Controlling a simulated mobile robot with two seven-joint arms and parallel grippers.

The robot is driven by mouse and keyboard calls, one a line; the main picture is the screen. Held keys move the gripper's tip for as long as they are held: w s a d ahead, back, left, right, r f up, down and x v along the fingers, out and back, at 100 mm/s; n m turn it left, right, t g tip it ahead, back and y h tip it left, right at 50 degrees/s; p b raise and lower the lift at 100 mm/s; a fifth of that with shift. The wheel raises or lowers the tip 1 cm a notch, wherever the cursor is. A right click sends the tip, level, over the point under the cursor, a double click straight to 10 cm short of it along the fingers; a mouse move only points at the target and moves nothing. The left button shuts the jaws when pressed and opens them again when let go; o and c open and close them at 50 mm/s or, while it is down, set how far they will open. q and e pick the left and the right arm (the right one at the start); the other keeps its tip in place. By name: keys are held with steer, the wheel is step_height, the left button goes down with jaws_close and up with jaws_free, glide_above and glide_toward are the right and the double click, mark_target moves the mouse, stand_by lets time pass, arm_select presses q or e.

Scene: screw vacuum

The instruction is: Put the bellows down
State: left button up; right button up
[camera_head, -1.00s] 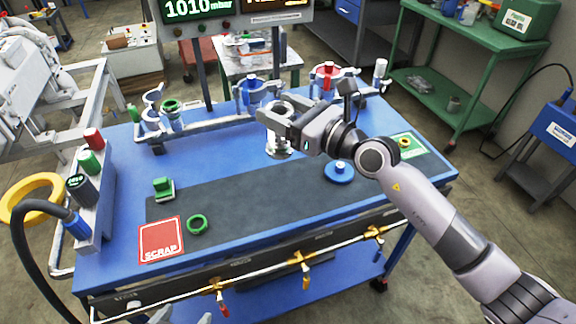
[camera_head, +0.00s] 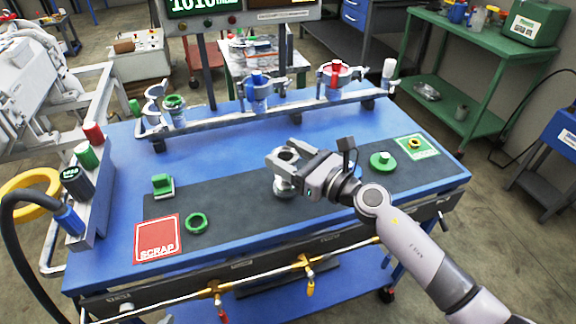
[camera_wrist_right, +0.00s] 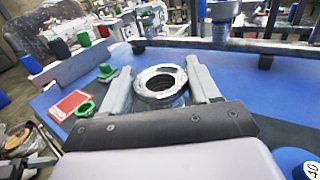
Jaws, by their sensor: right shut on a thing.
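The bellows (camera_head: 285,188) is a short silvery metal piece with a round flange. My right gripper (camera_head: 281,158) is shut around its upper part, over the dark mat (camera_head: 232,199). In the right wrist view the bellows' ring-shaped top flange (camera_wrist_right: 160,82) sits upright between the two fingers, with ribs just below it. Its lower end is at or very near the mat; I cannot tell whether it touches. My left gripper is not in view.
A red SCRAP square (camera_head: 157,239) and a green ring (camera_head: 196,223) lie at left. A green disc (camera_head: 382,162) and a green square (camera_head: 417,147) lie at right. A rail with clamps (camera_head: 257,92) runs along the back.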

steer(key=shift+f, duration=0.3)
steer(key=shift+f, duration=0.1)
steer(key=o, duration=1.2)
steer(key=shift+f, duration=0.1)
steer(key=shift+o, duration=0.2)
